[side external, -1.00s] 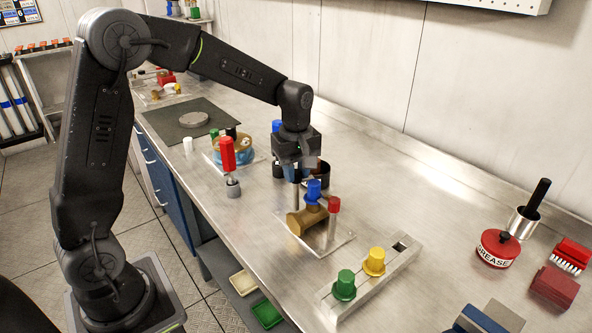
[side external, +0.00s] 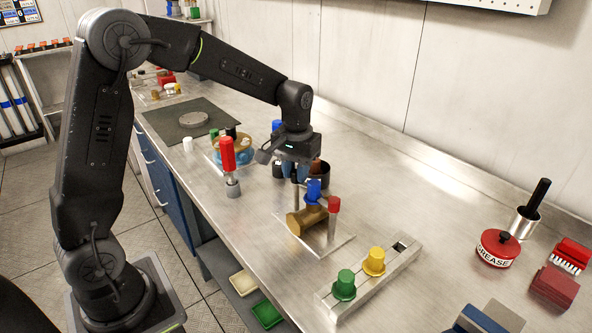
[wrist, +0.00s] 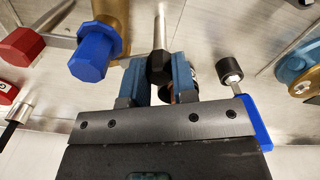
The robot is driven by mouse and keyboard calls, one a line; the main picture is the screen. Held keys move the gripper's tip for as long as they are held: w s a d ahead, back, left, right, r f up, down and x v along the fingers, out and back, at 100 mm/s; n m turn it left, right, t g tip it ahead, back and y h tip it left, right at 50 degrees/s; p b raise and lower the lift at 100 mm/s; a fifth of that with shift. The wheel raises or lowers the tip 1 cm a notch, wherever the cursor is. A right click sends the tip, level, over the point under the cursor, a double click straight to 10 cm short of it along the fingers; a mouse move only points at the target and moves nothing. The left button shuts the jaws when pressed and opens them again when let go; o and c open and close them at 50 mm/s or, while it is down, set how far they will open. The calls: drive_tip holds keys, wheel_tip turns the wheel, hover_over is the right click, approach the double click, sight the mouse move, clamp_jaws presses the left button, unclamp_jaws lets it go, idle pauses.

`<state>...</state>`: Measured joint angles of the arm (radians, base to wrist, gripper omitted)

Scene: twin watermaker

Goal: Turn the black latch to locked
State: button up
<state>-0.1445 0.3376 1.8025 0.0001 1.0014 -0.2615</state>
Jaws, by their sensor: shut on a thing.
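The black latch (wrist: 159,66) shows in the wrist view as a faceted black knob on a pale metal post (wrist: 160,28). My gripper (wrist: 160,80) is shut on this knob, with one blue finger on each side. In the side view my gripper (side external: 294,174) points down over the post (side external: 296,196), left of the blue cap. The knob is mostly hidden by the fingers there. I cannot read any locked or unlocked marking.
A brass valve body (side external: 306,220) with a blue cap (side external: 314,190) stands close by, beside a red-topped post (side external: 334,205). A red handle (side external: 228,152) stands to the left. A rail with green (side external: 344,285) and yellow (side external: 374,262) knobs lies in front.

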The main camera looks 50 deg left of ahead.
drive_tip(key=shift+m, duration=2.3)
drive_tip(key=o, duration=0.9)
wheel_tip(320, 180, up, 14)
drive_tip(key=shift+f, duration=0.1)
